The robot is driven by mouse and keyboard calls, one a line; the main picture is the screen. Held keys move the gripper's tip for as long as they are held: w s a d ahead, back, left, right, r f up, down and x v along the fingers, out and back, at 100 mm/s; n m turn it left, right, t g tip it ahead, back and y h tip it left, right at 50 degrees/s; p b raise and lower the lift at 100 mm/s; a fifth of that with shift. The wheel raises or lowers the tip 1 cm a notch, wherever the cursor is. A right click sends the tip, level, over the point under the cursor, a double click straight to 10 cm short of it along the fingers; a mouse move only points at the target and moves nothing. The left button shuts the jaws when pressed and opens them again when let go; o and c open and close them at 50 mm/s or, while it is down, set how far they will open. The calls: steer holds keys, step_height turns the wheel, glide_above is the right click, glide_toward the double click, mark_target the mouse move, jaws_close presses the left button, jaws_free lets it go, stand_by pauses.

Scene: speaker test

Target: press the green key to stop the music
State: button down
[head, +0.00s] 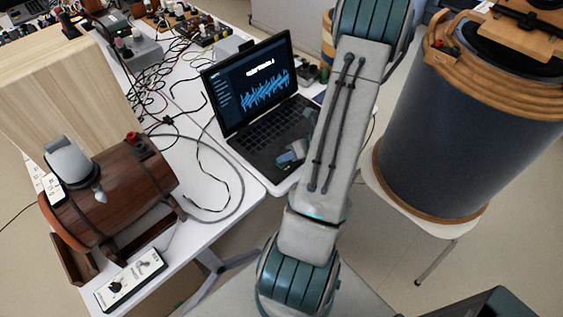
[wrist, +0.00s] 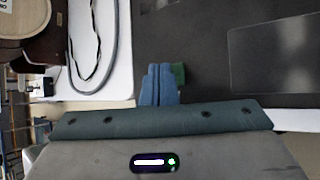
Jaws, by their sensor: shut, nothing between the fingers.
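An open black laptop (head: 248,92) stands on the white table in the head view, its screen showing a blue waveform. My gripper (head: 289,157) is low over the laptop's front corner there. In the wrist view the two blue fingers of my gripper (wrist: 160,70) are shut together with nothing between them. A green key (wrist: 179,74) shows right beside the fingers, on their right, partly hidden by them. The dark laptop body (wrist: 205,30) lies beneath. I cannot tell whether the fingertips touch the key or the laptop. The green key is not clear in the head view.
A wooden barrel-shaped speaker (head: 125,190) and a white control box (head: 130,280) are at the left. Cables (head: 222,213) lie on the white table (head: 215,185). A large dark drum (head: 455,125) with wooden rims stands at the right.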

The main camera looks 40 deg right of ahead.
mark_target(286, 163)
steer(key=shift+r+p, duration=0.7)
step_height(286, 163, up, 6)
steer(key=p, duration=0.5)
stand_by(1.4)
